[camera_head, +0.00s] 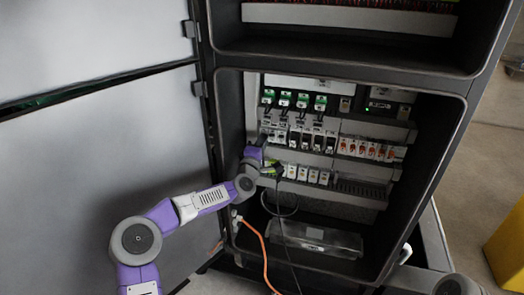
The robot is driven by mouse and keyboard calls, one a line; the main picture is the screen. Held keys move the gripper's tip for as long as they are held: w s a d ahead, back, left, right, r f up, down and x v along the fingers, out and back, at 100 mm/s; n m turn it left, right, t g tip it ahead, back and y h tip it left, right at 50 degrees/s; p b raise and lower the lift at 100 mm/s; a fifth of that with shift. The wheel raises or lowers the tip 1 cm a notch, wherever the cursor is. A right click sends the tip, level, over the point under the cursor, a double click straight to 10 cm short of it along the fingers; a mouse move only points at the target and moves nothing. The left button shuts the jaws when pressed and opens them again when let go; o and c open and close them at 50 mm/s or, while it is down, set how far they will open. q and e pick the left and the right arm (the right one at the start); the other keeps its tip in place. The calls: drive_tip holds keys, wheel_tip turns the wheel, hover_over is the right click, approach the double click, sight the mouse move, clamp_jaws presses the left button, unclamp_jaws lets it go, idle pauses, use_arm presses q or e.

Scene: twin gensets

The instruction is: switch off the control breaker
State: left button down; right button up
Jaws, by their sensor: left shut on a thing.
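An open cabinet (225,110) holds rows of breakers and terminals. A lower row of small white breakers (302,173) stands under a row of black and white ones (305,138). I cannot read any label that marks the control breaker. My left gripper (268,166) reaches in from the left and is at the left end of the lower row. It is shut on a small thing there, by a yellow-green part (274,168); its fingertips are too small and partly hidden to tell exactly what. My right gripper is not in view.
Orange-marked breakers (371,149) sit to the right. A clear box (318,237) lies on the cabinet floor. The open grey door (90,140) is left; a yellow object (508,250) stands right.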

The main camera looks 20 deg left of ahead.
use_arm(q)
drive_tip(key=shift+w+f+t+b, duration=0.1)
drive_tip(key=shift+f+t+b, duration=0.25)
drive_tip(key=shift+t, duration=0.5)
drive_tip(key=shift+w+f+t+b, duration=0.1)
drive_tip(key=shift+f+t+b, duration=0.15)
drive_tip(key=shift+t, duration=0.6)
drive_tip(key=c, duration=1.2)
unclamp_jaws()
drive_tip(key=shift+f, duration=0.1)
drive_tip(key=p+v, duration=0.1)
drive_tip(key=v, duration=0.6)
drive_tip(key=shift+s+f, duration=0.1)
drive_tip(key=shift+s, duration=0.15)
